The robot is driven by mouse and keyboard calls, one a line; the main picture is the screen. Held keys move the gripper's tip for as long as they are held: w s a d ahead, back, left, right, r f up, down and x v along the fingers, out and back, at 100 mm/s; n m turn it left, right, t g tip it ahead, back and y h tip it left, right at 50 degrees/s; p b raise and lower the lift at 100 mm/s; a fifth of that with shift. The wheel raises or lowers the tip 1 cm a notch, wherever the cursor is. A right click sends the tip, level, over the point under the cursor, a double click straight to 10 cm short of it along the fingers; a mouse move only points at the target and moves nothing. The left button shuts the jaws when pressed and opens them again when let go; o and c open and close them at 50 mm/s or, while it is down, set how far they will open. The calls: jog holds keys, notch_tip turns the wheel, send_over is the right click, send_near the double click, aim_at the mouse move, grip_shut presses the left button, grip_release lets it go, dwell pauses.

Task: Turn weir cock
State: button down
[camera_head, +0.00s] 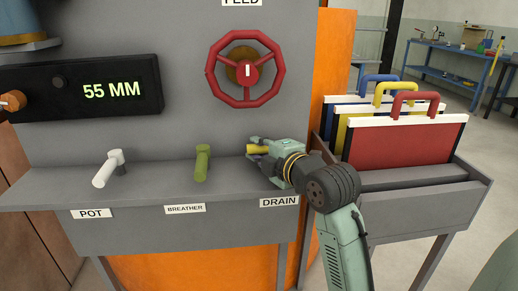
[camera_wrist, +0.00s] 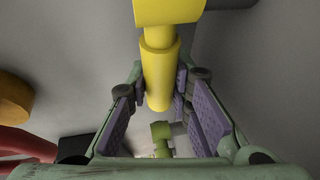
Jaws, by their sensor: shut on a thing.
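A yellow cock handle (camera_head: 258,149) stands out from the grey panel above the label DRAIN (camera_head: 279,202). My gripper (camera_head: 266,151) is shut on this yellow handle, reaching in from the right. In the wrist view the yellow handle (camera_wrist: 158,75) runs between the two purple finger pads, with its wider block at the top. The readable labels are POT, BREATHER and DRAIN, with FEED partly cut off at the top; I see no label reading WEIR. The display (camera_head: 107,89) reads 55 MM.
A green cock (camera_head: 201,163) and a white cock (camera_head: 107,168) stand left along the grey ledge (camera_head: 150,192). A red handwheel (camera_head: 247,70) is above my gripper. Handled red, yellow and blue boards (camera_head: 405,143) stand in a rack close on the right.

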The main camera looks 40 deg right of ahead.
jog(key=shift+s+f+y+b, duration=0.1)
jog(key=shift+f+y+b, duration=0.1)
jog(key=shift+y+b, duration=0.35)
jog(key=shift+s+a+f+n+y+b, duration=0.15)
jog(key=shift+s+n+y+b, duration=0.1)
jog(key=shift+n+y+b, duration=0.3)
jog(key=shift+s+a+r+n+y+b, duration=0.1)
jog(key=shift+s+n+y+b, duration=0.1)
jog(key=shift+n+y+b, duration=0.3)
jog(key=n+y+b, duration=0.1)
jog(key=s+n+y, duration=0.1)
jog(key=y, duration=0.1)
jog(key=shift+s+a+b, duration=0.1)
jog(key=shift+a+b, duration=0.1)
jog(key=shift+b, duration=0.15)
jog(key=shift+s+a+r+n+g+y, duration=0.15)
jog(key=shift+s+n+g+y, duration=0.1)
jog(key=shift+n+y, duration=0.2)
jog(key=shift+s+d+r+n+g+y, duration=0.15)
jog(key=shift+s+n+y, duration=0.15)
jog(key=shift+y, duration=0.15)
jog(key=c, duration=1.4)
grip_release()
jog(key=shift+c, duration=0.2)
